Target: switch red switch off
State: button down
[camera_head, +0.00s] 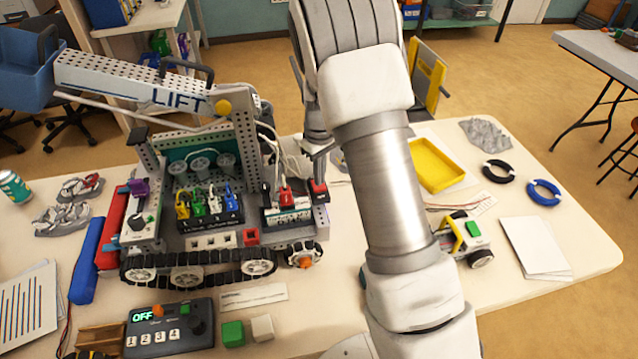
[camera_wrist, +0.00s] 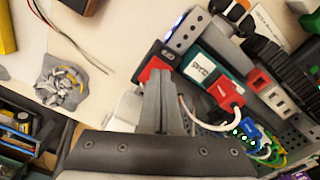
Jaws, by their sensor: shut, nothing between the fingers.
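A red block (camera_head: 319,188) sits at the right end of the tracked robot's deck, and it also shows in the wrist view (camera_wrist: 152,68). I take it to be the red switch, but its on or off position is not clear. My gripper (camera_head: 318,155) is shut and empty, pointing down just above this block. In the wrist view the closed fingers (camera_wrist: 159,76) overlap the block's edge; contact cannot be told. A red plug (camera_wrist: 227,93) with a white cable is close by, also visible in the head view (camera_head: 287,197). A smaller red square part (camera_head: 251,237) sits on the robot's front edge.
The tracked robot's LIFT boom (camera_head: 140,85) rises at left, with loose white cables near my gripper. A control box (camera_head: 170,328) showing OFF stands in front. A yellow tray (camera_head: 436,165) and a small wheeled car (camera_head: 467,236) are to the right.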

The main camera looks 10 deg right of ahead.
aim_at(320, 188)
jog(key=shift+f+b, duration=0.7)
jog(key=shift+f, duration=0.25)
dwell(0.4)
jog(key=shift+r, duration=0.2)
jog(key=shift+r+p, duration=2.3)
jog(key=shift+r, duration=1.1)
